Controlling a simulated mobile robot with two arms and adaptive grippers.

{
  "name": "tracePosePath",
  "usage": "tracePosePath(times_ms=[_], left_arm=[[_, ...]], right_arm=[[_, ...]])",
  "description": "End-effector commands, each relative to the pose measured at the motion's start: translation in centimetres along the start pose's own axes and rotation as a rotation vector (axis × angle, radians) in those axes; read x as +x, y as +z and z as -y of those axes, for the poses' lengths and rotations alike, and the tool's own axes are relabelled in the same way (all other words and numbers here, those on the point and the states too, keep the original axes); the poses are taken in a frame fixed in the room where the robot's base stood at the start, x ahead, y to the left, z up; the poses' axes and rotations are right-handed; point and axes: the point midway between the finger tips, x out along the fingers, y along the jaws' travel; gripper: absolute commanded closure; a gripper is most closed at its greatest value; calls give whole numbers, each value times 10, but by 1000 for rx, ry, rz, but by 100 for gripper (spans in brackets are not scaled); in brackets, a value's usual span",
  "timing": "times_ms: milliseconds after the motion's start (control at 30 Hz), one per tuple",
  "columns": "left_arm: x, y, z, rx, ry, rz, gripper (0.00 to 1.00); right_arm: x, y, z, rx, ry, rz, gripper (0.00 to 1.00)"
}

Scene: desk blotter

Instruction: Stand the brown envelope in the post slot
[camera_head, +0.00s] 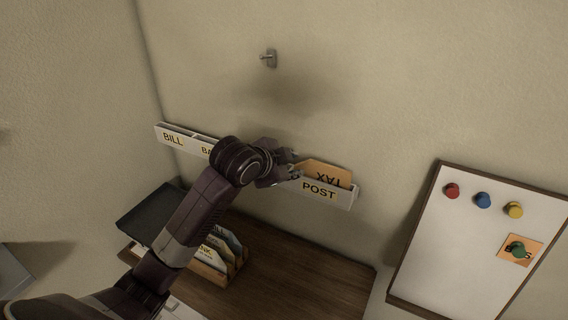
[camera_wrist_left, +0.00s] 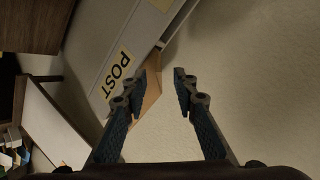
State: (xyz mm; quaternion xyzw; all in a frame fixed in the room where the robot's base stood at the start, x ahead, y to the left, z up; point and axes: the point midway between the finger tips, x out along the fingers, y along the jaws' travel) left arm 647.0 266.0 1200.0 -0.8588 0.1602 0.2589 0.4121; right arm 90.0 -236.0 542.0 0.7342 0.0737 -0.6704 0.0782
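The brown envelope (camera_head: 328,172), marked TAX upside down, stands in the post slot (camera_head: 340,196) of the white wall rack, its upper part showing above the front. In the left wrist view the slot's POST label (camera_wrist_left: 118,76) shows, and a brown piece of the envelope (camera_wrist_left: 151,98) shows beside and behind one finger. My left gripper (camera_head: 293,164) is just left of the envelope in the head view. In the wrist view its fingers (camera_wrist_left: 163,78) are spread with nothing held between them. The envelope's lower part is hidden by the slot front. My right gripper is not in view.
The rack's other slots, including BILL (camera_head: 174,139), run left, partly hidden by my arm. Below, a wooden desk (camera_head: 290,276) holds a dark tray (camera_head: 150,212) and a sorter with cards (camera_head: 222,247). A whiteboard (camera_head: 455,250) with colored magnets hangs right.

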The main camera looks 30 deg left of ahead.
Motion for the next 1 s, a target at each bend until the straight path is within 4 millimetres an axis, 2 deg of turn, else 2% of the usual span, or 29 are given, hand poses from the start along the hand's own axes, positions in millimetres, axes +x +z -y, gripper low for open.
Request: tracePosePath(times_ms=[300, 500, 667, 1000], left_arm=[[-68, 0, 0, 2, -2, -1, 74], [-96, 0, 0, 1, -1, 0, 74], [-104, 0, -1, -1, 2, 0, 74], [-104, 0, -1, -1, 1, 0, 74]], right_arm=[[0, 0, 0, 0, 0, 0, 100], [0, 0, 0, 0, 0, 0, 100], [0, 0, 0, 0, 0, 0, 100], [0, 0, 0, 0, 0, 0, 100]])
